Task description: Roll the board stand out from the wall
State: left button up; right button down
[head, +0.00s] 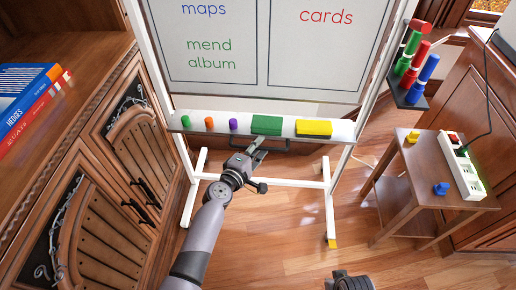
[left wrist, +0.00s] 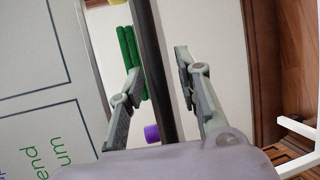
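The board stand has a white frame (head: 312,184) and a whiteboard (head: 232,75) with writing. The board also shows in the left wrist view (left wrist: 35,95). A dark handle bar (head: 298,151) runs below its pen tray (head: 345,128). My left gripper (head: 262,146) is at this bar. In the left wrist view the bar (left wrist: 150,60) passes between the two open fingers (left wrist: 158,75), with a gap visible at the right finger. One front foot has a yellow end (head: 332,243). A dark part of mine, perhaps the right gripper (head: 350,282), shows at the bottom edge; its fingers are hidden.
The tray carries coloured markers, a green block (head: 266,124) and a yellow block (head: 313,127). A wooden cabinet (head: 130,150) stands close on the left. A small side table (head: 425,165) with a power strip (head: 462,166) stands right. Open wood floor (head: 290,225) lies in front.

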pick_arm(q)
grip_shut()
dwell(0.4)
dwell(0.5)
